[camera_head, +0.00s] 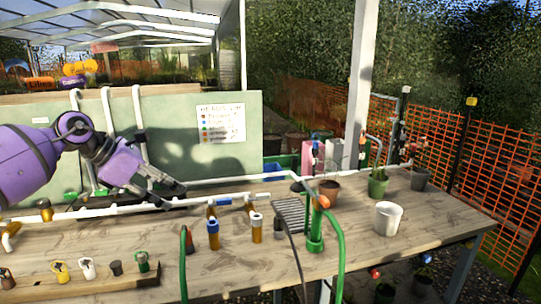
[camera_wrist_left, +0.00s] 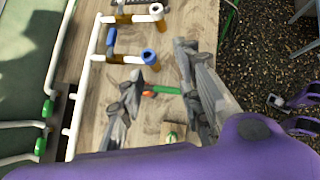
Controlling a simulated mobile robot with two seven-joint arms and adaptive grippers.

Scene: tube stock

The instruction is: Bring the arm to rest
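My left gripper (camera_head: 174,194) reaches in from the left on its purple arm, over the back part of the wooden bench (camera_head: 360,255). In the left wrist view its two grey fingers (camera_wrist_left: 159,62) are spread with a gap between them. Nothing is held in the gap; the bench and fittings show beyond it. Purple and grey parts (camera_wrist_left: 303,98) at the right edge of the wrist view may belong to my right arm, but its gripper's state is unclear. My right gripper does not show in the head view.
White pipe (camera_head: 100,211) runs along the bench's back, below a green panel (camera_head: 60,130). Blue-topped (camera_head: 213,230) and white-topped (camera_head: 257,222) fittings stand in front of the gripper. A green pipe (camera_head: 316,225), hoses and a white pot (camera_head: 388,218) stand to the right. A wooden rack (camera_head: 100,290) lies front left.

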